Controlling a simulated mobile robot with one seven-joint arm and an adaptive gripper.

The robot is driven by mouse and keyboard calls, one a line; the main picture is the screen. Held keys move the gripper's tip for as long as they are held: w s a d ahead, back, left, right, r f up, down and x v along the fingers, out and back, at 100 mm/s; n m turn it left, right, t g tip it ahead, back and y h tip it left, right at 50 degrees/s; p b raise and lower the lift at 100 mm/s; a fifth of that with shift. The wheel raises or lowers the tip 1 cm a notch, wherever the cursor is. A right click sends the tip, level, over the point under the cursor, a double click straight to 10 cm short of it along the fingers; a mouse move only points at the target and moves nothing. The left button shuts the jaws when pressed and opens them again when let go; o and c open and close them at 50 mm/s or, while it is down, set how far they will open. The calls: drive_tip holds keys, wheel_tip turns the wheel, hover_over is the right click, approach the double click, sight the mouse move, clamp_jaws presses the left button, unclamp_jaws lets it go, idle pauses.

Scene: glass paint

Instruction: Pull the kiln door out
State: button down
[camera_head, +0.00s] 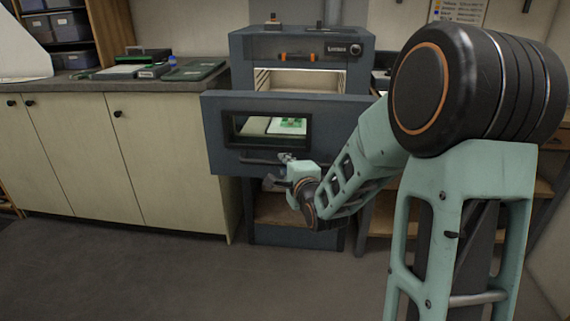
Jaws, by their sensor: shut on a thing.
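The kiln (246,50) is a dark blue-grey box on a stand against the back wall. Its door (340,108) stands pulled out in front of the body, with the lit pale chamber (302,79) showing above it. A green and white piece (287,126) shows through the door's window. The door handle (258,160) is a dark bar low on the door's front. My gripper (281,170) is at the handle's right part and is shut on it. The fingertips are small and partly hidden by the wrist.
A cream cabinet (75,150) with a dark worktop stands left of the kiln, holding green trays (193,71). A wooden bench (545,187) is at right, partly behind my arm. The grey floor (150,275) in front is clear.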

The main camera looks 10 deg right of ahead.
drive_tip(key=c, duration=1.9)
unclamp_jaws()
drive_tip(key=shift+c, duration=0.2)
drive_tip(key=s+r, duration=0.1)
drive_tip(key=s, duration=0.6)
drive_tip(key=shift+s+d+r, duration=0.15)
drive_tip(key=shift+s+d, duration=0.05)
drive_tip(key=shift+d, duration=0.05)
drive_tip(key=shift+r, duration=0.1)
